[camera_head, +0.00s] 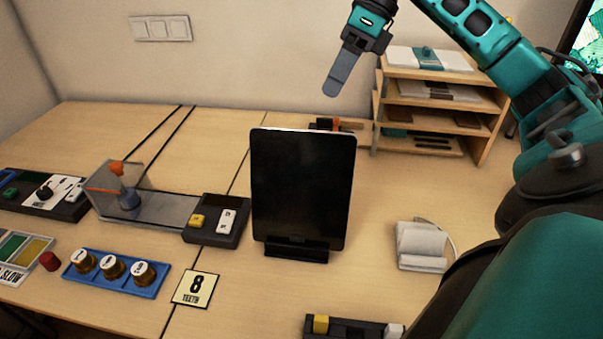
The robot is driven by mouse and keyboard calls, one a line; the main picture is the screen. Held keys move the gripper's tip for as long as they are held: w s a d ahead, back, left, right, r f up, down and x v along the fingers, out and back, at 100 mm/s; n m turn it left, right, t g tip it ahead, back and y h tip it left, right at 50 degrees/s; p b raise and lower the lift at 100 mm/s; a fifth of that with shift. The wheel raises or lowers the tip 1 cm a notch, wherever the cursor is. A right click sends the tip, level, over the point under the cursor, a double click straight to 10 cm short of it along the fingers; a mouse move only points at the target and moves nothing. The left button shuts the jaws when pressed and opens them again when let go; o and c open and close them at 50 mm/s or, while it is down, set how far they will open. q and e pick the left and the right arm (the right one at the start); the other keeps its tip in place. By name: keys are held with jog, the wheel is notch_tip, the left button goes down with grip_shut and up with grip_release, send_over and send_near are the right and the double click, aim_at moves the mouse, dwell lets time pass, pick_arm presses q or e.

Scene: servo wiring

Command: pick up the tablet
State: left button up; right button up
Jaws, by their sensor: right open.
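The tablet (301,187) is a thin black slab with a dark blank screen. It stands upright, leaning slightly back, on a small black stand (297,253) near the middle of the table. My right gripper (340,78) is above and a little right of the tablet's top edge, apart from it, with its grey fingers pointing down to the left. It is open and I see nothing held in it. The two fingers overlap in this view. My left gripper is not in view.
A wooden shelf (483,146) with several tiers stands at the back right. A control box (217,220) and clear-sided fixture (160,209) lie left of the tablet. A blue tray (88,279), an "8 teeth" card (195,289) and a white holder (420,245) are nearby.

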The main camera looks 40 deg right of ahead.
aim_at(302, 151)
jog(key=shift+a+b+x, duration=0.1)
jog(key=shift+b+x, duration=0.45)
jog(key=shift+x, duration=2.55)
jog(key=shift+a+b+x, duration=0.15)
jog(key=shift+b+x, duration=0.35)
jog(key=shift+x, duration=2.65)
jog(key=shift+s+r, duration=0.15)
jog(key=shift+f, duration=0.25)
grip_shut()
